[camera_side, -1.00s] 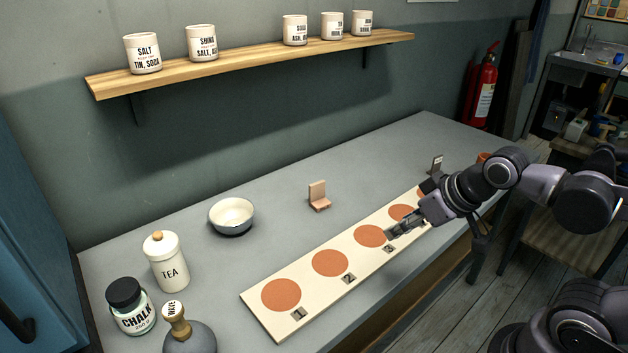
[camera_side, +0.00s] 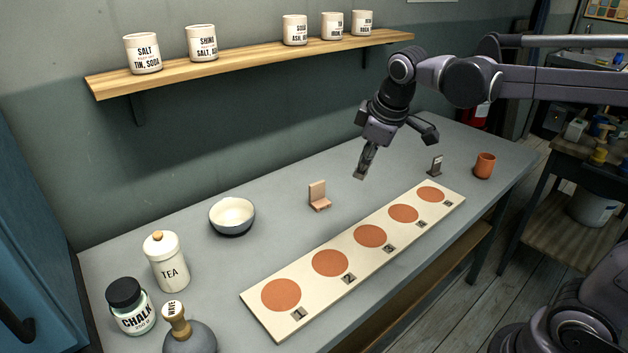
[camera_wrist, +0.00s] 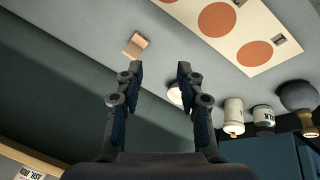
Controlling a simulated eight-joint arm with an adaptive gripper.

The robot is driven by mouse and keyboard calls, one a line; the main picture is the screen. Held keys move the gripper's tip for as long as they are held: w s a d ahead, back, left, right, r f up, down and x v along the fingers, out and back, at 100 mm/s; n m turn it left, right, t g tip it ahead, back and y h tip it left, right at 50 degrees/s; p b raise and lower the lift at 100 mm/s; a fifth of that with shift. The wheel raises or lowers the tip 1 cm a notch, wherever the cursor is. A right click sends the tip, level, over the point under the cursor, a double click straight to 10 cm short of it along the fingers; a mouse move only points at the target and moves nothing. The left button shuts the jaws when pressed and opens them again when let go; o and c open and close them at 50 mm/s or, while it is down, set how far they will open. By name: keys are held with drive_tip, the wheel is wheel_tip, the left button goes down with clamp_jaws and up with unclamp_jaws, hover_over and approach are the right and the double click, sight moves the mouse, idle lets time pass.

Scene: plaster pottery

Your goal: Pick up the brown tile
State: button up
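The likely brown tile (camera_side: 318,196) is a small pinkish-tan L-shaped piece standing upright on the grey table, left of my gripper (camera_side: 362,172) in the side view. My gripper hangs above the table, apart from the tile, pointing down. In the wrist view the tile (camera_wrist: 135,45) lies beyond the fingertips, a little left of the gap between them. My gripper (camera_wrist: 160,72) is open there, with nothing between its fingers. A second, dark grey L-shaped tile (camera_side: 436,166) stands farther right, near the cup.
A cream board (camera_side: 262,312) with several terracotta discs and number plates lies along the front. A bowl (camera_side: 232,216), tea jar (camera_side: 168,268), chalk jar (camera_side: 131,312) and grey bottle (camera_side: 190,342) stand left. An orange cup (camera_side: 485,166) stands right. A shelf (camera_side: 250,62) holds several jars.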

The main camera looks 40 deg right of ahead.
drive_tip(key=w+d+f+n+g+h, duration=0.15)
drive_tip(key=w+n, duration=0.35)
drive_tip(key=w, duration=0.8)
drive_tip(key=n+g+h, duration=0.2)
drive_tip(key=n+g, duration=0.2)
drive_tip(key=n, duration=0.2)
approach(316, 183)
drive_tip(key=s, duration=0.1)
drive_tip(key=shift+t, duration=0.35)
drive_tip(key=x, duration=0.5)
drive_tip(key=shift+s+d+f, duration=0.1)
drive_tip(key=shift+d+f, duration=0.1)
drive_tip(key=shift+x, duration=2.7)
drive_tip(key=shift+w+a, duration=0.15)
drive_tip(key=shift+w, duration=0.1)
clamp_jaws()
